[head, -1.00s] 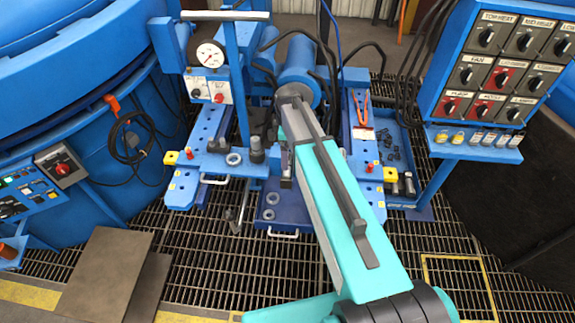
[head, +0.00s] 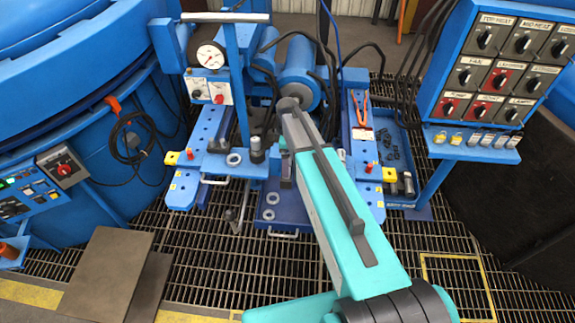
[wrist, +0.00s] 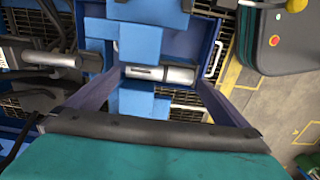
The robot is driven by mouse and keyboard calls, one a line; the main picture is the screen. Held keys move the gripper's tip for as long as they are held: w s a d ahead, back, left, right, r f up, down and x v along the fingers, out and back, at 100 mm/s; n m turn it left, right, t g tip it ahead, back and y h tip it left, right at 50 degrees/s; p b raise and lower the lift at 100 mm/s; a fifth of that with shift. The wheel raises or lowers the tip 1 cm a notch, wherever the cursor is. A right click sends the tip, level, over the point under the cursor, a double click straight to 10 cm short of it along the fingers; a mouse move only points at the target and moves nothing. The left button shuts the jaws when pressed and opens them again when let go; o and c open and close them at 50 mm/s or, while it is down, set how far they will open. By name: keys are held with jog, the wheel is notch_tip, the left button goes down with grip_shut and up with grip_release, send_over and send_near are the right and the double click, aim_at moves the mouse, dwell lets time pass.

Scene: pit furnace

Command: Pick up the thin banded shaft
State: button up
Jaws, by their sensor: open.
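In the wrist view, a short silver cylinder with a dark band (wrist: 158,74) lies level across a blue support. It looks like the thin banded shaft. My gripper (wrist: 160,79) is open, with one finger to the left and one to the right of it. I see no finger closed on it, and the gap in depth is hard to judge. In the head view my arm covers the spot, so the shaft and the fingertips are hidden there.
Another silver cylinder (wrist: 52,59) lies left in the wrist view. A blue tray with rings (head: 285,215) sits at the front of the press. Dark upright cylinders (head: 257,150) stand left of my arm. A control panel (head: 505,65) stands right.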

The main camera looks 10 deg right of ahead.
jog(key=shift+f+p, duration=0.3)
jog(key=shift+f, duration=1)
jog(key=c, duration=1.3)
jog(key=shift+r, duration=0.25)
notch_tip(320, 180, up, 10)
jog(key=b, duration=0.2)
jog(key=shift+f, duration=0.2)
